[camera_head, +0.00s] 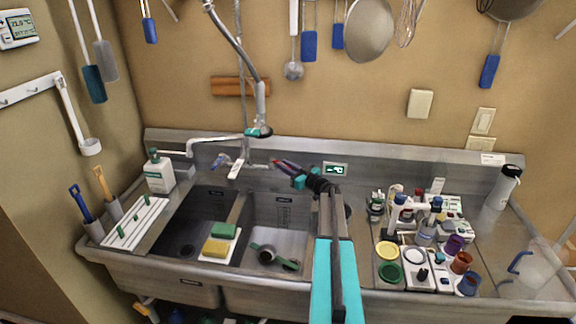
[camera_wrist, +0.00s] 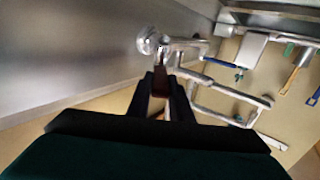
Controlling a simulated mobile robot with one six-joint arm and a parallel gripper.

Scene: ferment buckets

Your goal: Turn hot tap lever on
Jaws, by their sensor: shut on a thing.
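The sink faucet is mounted on the steel back wall, with the blue cold lever (camera_head: 220,161) at left and the red hot lever (camera_head: 283,164) at right. My gripper (camera_head: 294,169) reaches in from the right at the hot lever. In the wrist view my gripper (camera_wrist: 163,78) is shut on the hot lever (camera_wrist: 160,88), which shows as a dark red strip between the dark fingers. The chrome valve end (camera_wrist: 150,41) lies just beyond the fingertips. The blue lever (camera_wrist: 222,63) also shows there. The fingers hide part of the hot lever.
The double steel sink (camera_head: 284,212) lies below, with sponges (camera_head: 216,248) on its divider. A sprayer hose (camera_head: 240,57) hangs above the faucet. Bottles and jars (camera_head: 425,230) crowd the right counter. A soap bottle (camera_head: 159,172) stands at left.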

